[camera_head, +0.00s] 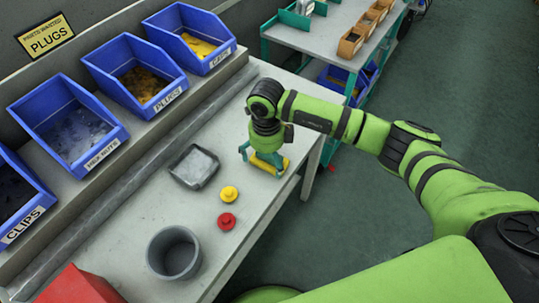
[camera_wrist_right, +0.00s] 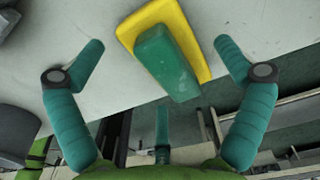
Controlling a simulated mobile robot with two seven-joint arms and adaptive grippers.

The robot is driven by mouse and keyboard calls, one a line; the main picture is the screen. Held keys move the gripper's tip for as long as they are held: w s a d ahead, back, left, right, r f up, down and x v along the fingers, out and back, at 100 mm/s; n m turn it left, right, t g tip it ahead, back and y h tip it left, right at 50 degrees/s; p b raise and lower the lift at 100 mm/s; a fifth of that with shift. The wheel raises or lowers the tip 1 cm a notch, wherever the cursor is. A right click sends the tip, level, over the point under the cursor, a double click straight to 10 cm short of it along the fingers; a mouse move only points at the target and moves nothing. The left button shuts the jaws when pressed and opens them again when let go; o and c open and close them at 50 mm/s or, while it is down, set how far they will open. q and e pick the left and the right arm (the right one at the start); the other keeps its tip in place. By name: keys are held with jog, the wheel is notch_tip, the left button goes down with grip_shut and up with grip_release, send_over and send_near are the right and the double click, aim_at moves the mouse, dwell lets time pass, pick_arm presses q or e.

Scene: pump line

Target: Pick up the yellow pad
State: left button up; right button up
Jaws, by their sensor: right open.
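The yellow pad (camera_wrist_right: 183,22) lies on the grey bench near its right edge, with a green block-shaped grip (camera_wrist_right: 165,62) on top. In the head view the pad (camera_head: 272,167) shows only partly, below my right gripper (camera_head: 264,157), which hides much of it. My right gripper (camera_wrist_right: 160,45) is open, pointing down over the pad. In the wrist view its teal fingers stand apart on either side of the pad and its grip, with gaps on both sides. I cannot tell how far the fingertips are above the bench. My left gripper is out of view.
A yellow knob (camera_head: 229,194), a red knob (camera_head: 227,221), a small grey tray (camera_head: 183,181) and a grey cup (camera_head: 152,257) stand on the bench (camera_head: 120,232). Blue bins (camera_head: 92,150) line the back. A red box (camera_head: 80,287) is at the front left. A teal-framed cart (camera_head: 325,41) stands beyond.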

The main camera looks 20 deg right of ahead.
jog(key=shift+f, duration=0.65)
jog(key=c, duration=1.1)
jog(key=shift+w+r+b, duration=0.1)
jog(key=shift+r+b, duration=0.2)
jog(key=shift+r, duration=0.35)
jog(key=r, duration=0.1)
jog(key=r+b, duration=0.1)
jog(key=r, duration=0.1)
jog(key=shift+s+d, duration=0.1)
jog(key=shift+s, duration=0.1)
jog(key=s+d+r+b, duration=0.1)
jog(key=s+d+r, duration=0.1)
jog(key=s, duration=0.3)
jog(key=s+d+r+b, duration=0.1)
jog(key=s+d+r, duration=0.1)
jog(key=s+r, duration=0.2)
jog(key=shift+s+d+r, duration=0.35)
jog(key=shift+s+r, duration=0.05)
jog(key=shift+s, duration=0.3)
